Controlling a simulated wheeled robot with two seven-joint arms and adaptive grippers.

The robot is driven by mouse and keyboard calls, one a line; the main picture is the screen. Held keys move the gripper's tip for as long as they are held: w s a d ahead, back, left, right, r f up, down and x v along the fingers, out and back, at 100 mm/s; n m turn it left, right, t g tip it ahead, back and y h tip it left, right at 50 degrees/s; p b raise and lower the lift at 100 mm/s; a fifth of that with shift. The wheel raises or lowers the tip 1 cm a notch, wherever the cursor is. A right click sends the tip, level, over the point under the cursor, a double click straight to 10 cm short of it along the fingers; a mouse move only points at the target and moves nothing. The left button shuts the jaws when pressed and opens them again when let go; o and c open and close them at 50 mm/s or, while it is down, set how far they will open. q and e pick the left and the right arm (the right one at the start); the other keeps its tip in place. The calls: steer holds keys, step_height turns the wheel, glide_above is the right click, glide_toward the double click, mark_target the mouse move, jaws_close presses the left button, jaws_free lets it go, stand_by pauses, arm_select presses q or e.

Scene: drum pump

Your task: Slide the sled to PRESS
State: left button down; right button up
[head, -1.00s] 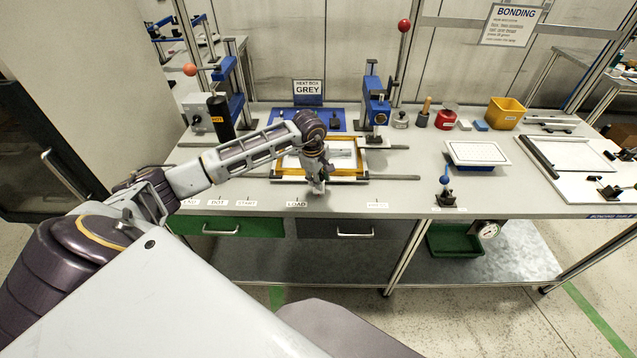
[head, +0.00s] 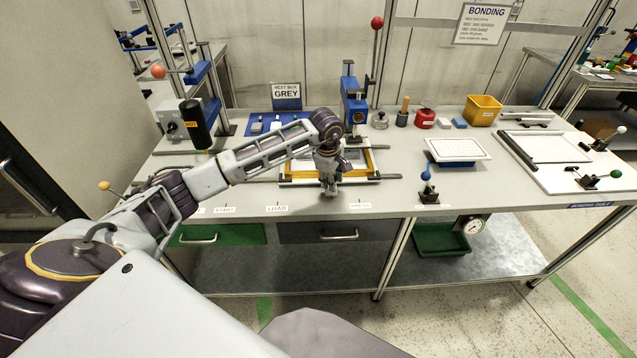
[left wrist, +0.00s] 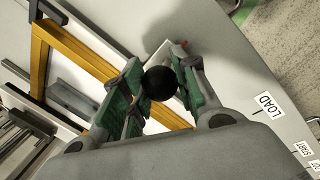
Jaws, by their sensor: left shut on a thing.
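The sled is a yellow-orange frame (head: 372,161) lying flat on two rails on the bench; its orange bar also shows in the left wrist view (left wrist: 72,45). My left gripper (head: 328,187) is at the sled's front edge, shut on a black ball knob (left wrist: 159,83). My arm hides part of the sled's middle. On the bench front, the LOAD label (head: 277,208) is left of my gripper and the PRESS label (head: 359,205) is to its right. My right gripper is not in view.
A blue press (head: 353,105) stands just behind the sled. A black roller marked HOT (head: 195,124) is at the left. A blue-knobbed clamp (head: 427,187) and a white-topped tray (head: 457,149) stand to the right.

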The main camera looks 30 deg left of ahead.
arm_select(q)
steer(key=w+d, duration=0.1)
steer(key=d, duration=0.1)
steer(key=w+d+b, duration=0.1)
steer(key=d, duration=0.1)
steer(key=w+d+b, duration=0.1)
steer(key=w+d, duration=0.1)
steer(key=shift+d+f, duration=0.1)
steer(key=shift+d, duration=0.15)
steer(key=shift+w+d, duration=0.3)
steer(key=shift+d, duration=0.3)
steer(key=shift+w+d, duration=0.1)
steer(key=shift+d, duration=0.05)
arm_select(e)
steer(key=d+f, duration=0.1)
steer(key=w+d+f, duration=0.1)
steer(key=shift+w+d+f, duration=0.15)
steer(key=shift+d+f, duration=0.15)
